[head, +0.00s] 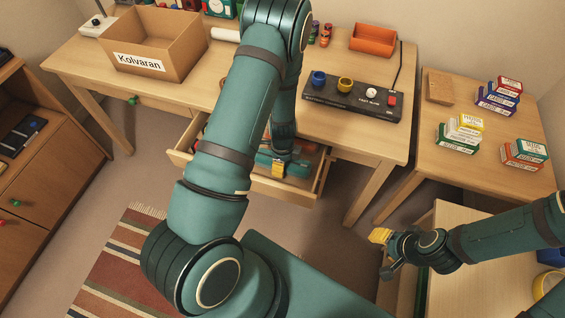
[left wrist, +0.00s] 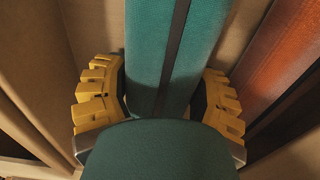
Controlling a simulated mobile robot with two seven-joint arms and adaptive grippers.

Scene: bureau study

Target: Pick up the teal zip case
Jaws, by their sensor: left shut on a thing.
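The teal zip case (left wrist: 176,50) lies in the open desk drawer (head: 183,156). In the left wrist view it runs lengthwise between the yellow fingers, with a dark zip strip along it. My left gripper (head: 278,169) reaches down into the drawer and is shut on the case; its fingers also show in the left wrist view (left wrist: 160,105). In the head view my arm and fingers hide much of the case, which shows beside the fingertips (head: 298,169). My right gripper (head: 383,252) hangs away from the drawer, near the right-hand furniture; its finger gap is unclear.
A reddish-brown item (left wrist: 283,55) lies beside the case in the drawer. On the desk above stand a cardboard box (head: 155,60) marked Kolvaran, a black control panel (head: 350,98) and an orange tray (head: 373,39). A side table (head: 480,165) holds several small boxes.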

